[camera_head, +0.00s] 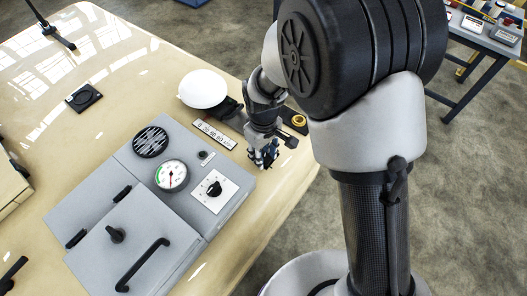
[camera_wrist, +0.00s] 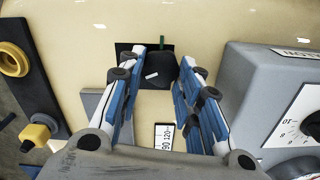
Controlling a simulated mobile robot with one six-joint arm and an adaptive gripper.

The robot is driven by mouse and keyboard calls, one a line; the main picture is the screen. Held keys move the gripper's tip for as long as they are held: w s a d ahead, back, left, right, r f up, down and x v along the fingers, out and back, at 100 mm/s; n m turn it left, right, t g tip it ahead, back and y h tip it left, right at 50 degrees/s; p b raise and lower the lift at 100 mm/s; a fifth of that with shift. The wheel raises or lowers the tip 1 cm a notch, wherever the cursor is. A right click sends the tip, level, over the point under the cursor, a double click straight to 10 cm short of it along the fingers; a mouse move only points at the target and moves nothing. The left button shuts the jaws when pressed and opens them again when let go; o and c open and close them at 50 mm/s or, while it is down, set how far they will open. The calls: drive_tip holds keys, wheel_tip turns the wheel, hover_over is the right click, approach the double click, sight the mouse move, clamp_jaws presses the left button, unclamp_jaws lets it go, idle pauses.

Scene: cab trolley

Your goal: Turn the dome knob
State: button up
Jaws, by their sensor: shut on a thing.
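My gripper (camera_wrist: 160,82) is shut on a black knob (camera_wrist: 160,66), with one blue-and-white finger on each side. The knob has a short white mark and sits on a flat black plate (camera_wrist: 124,50) with a small green mark at its far edge. In the head view my gripper (camera_head: 265,158) points down beside the grey panel box, and the knob there is hidden or too small to make out. A white dome (camera_head: 203,88) on a dark base stands above and left of the gripper in that view.
A grey box (camera_head: 145,180) with a gauge (camera_head: 171,176) and a selector dial (camera_head: 213,189) stands close beside the gripper. A numbered label strip (camera_wrist: 164,137) lies near the fingers. A black plate with yellow controls (camera_wrist: 40,132) is on the other side.

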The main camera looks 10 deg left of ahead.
sight(264, 157)
drive_tip(key=shift+n, duration=0.6)
drive_tip(key=o, duration=1)
drive_tip(key=shift+o, duration=0.2)
wheel_tip(264, 157, up, 12)
idle(0.5)
